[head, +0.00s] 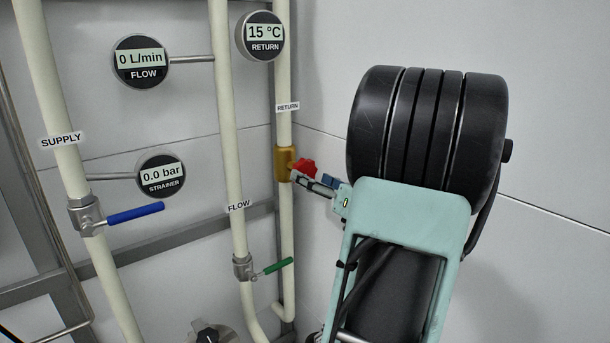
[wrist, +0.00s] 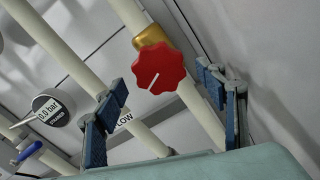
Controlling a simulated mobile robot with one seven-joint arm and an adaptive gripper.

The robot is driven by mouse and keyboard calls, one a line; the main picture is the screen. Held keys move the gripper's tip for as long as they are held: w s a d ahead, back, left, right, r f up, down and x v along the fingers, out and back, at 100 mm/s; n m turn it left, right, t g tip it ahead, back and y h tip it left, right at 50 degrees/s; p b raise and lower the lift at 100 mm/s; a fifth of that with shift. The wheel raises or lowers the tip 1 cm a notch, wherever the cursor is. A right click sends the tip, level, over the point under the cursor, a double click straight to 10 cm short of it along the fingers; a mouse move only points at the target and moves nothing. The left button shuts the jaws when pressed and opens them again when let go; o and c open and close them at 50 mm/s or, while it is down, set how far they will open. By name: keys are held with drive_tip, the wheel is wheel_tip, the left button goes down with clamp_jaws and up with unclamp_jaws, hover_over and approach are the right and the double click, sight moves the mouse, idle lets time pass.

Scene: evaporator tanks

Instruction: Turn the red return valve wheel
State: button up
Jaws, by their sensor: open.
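The red return valve wheel (head: 304,167) sits on a brass valve body (head: 285,162) on the return pipe in the head view. In the wrist view the red wheel (wrist: 158,67) is lobed, with a white pointer line slanting down and left. My gripper (head: 312,181) is at the wheel in the head view and partly covers its lower edge. In the wrist view my gripper (wrist: 165,90) is open, with one blue-padded finger on each side of the wheel's line. The wheel appears beyond the fingertips, with nothing held. I cannot tell whether a finger touches it.
The supply pipe has a blue lever (head: 135,213) and the flow pipe a green lever (head: 278,266). Gauges read 0 L/min (head: 141,62), 15 °C return (head: 263,36) and 0.0 bar (head: 161,175). A white wall (head: 555,235) stands close on the right.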

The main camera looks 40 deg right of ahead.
drive_tip(key=s, duration=0.7)
drive_tip(key=shift+s+a, duration=0.2)
drive_tip(key=shift+a, duration=0.25)
